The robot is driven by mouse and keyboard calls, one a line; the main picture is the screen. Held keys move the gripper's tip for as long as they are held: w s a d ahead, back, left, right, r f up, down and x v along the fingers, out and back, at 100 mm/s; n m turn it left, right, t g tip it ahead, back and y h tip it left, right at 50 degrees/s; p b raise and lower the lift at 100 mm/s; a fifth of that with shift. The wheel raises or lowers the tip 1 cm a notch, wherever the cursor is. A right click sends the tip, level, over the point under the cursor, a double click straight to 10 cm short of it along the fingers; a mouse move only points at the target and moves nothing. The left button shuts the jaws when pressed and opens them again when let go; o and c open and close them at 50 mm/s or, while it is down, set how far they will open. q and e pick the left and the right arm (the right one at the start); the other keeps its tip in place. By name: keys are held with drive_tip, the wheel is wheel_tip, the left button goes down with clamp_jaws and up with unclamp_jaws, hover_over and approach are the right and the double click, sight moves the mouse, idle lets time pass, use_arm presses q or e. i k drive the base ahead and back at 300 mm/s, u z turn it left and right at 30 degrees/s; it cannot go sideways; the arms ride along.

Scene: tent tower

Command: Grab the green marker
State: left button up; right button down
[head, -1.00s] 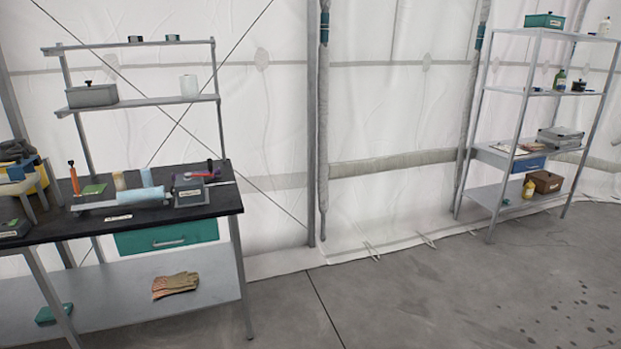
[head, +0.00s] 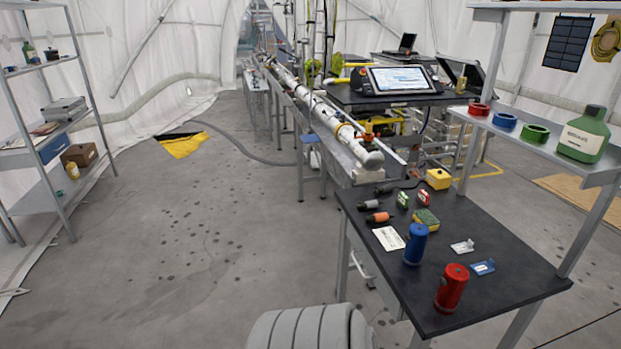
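I cannot make out a green marker in the head view. Green things in sight are a large green bottle (head: 583,134) and a green tape roll (head: 535,133) on the upright shelf at the right. A small green and white item (head: 403,199) and a green and yellow sponge-like block (head: 427,218) lie on the dark workbench (head: 510,292). Neither of my grippers is in view.
A blue cylinder (head: 416,244) and a red cylinder (head: 452,288) stand on the bench. A long pipe (head: 345,136) runs behind it on tables. A metal shelf rack (head: 60,186) stands at the left. The concrete floor between is mostly clear.

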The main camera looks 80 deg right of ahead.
sight(402, 200)
drive_tip(key=z, duration=2.05)
drive_tip(key=i, duration=1.25)
drive_tip(key=z, duration=1.7)
